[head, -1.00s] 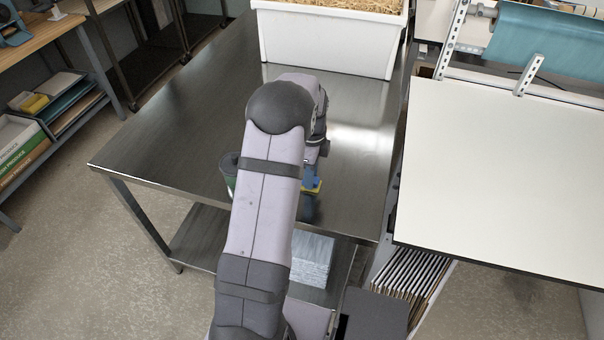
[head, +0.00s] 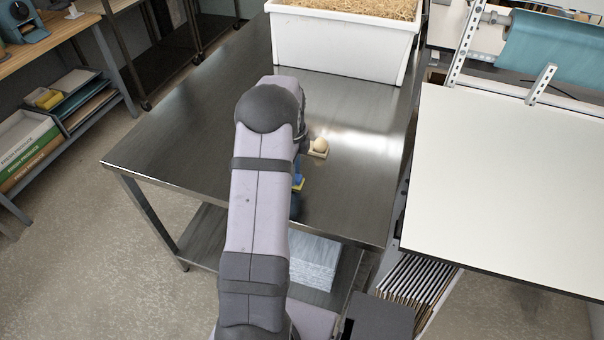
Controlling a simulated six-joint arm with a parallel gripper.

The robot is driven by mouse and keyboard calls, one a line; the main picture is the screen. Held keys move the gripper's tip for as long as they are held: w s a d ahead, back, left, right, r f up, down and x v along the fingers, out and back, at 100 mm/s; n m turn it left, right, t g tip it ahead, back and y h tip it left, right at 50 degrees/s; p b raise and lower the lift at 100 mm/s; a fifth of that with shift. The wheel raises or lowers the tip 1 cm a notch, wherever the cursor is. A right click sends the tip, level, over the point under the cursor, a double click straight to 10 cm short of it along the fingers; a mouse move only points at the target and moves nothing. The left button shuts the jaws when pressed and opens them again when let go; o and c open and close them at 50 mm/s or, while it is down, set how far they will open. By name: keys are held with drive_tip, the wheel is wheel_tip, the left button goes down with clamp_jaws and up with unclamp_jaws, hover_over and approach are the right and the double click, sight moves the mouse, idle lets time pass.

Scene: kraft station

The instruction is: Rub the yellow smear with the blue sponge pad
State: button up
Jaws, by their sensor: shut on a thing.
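My arm covers most of the work area in the head view. My gripper (head: 299,167) is low over the steel table, mostly hidden behind the arm; only a sliver shows at its right edge. It is shut on the blue sponge pad (head: 298,180), of which a small blue part shows. A thin yellow edge shows under the blue and has moved with it. Whether the pad touches the table cannot be told. The yellow smear cannot be made out apart from this edge.
A pale ball-like knob on a small block (head: 318,148) stands just right of the wrist. A white bin of straw (head: 345,45) stands at the table's (head: 180,130) back. A white-topped bench (head: 510,180) is at right. The table's left part is clear.

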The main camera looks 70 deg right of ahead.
drive_tip(key=shift+w, duration=0.9)
wheel_tip(320, 180, up, 8)
drive_tip(key=p, duration=0.5)
drive_tip(key=shift+s+p, duration=0.1)
drive_tip(key=shift+p, duration=0.3)
